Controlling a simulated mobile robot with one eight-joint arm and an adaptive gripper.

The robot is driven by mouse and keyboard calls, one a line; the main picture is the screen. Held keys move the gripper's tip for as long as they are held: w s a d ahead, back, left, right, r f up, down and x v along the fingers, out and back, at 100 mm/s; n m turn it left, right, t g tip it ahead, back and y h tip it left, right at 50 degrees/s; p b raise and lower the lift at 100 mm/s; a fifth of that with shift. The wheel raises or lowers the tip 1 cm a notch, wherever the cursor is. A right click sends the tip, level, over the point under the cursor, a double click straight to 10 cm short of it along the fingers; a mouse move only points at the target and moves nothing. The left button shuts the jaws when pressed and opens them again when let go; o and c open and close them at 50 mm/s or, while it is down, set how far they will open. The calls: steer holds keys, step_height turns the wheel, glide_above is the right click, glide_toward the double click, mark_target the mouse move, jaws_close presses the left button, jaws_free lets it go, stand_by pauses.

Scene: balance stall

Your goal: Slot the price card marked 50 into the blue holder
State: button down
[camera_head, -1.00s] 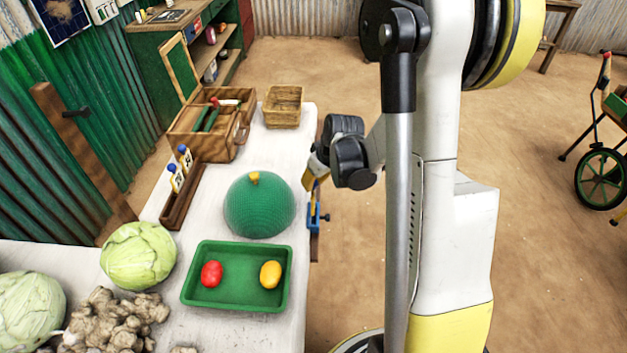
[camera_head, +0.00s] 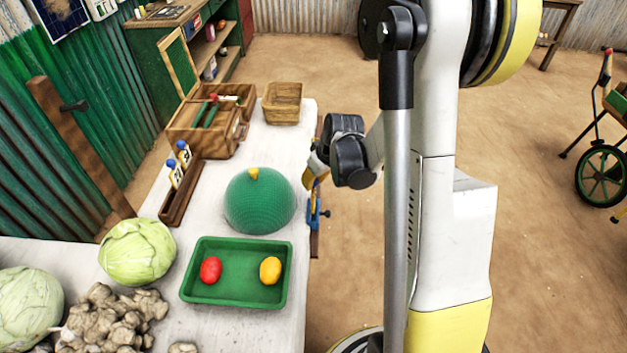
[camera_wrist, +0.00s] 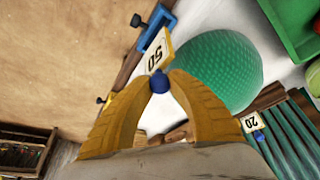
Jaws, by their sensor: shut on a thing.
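The price card marked 50 (camera_wrist: 157,53) is white with a yellow edge and a blue knob. My gripper (camera_wrist: 158,80) is shut on the knob, and the card sticks out beyond the fingertips. The blue holder (camera_wrist: 152,26) is just past the card's far edge in the wrist view; I cannot tell whether they touch. In the head view the holder (camera_head: 315,213) is on the table's right edge, and my gripper (camera_head: 311,179) is beyond it, farther up the picture. The card is mostly hidden there.
A green dome (camera_head: 259,203) stands on the white table beside the holder. A green tray (camera_head: 236,298) with a red and a yellow item is nearer. A wooden rack (camera_head: 180,208) holds other blue-knobbed cards at the left. Open floor lies right of the table.

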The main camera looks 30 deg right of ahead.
mark_target(314, 188)
steer(key=shift+f, duration=0.1)
steer(key=shift+f+b, duration=1.35)
steer(key=shift+f, duration=0.05)
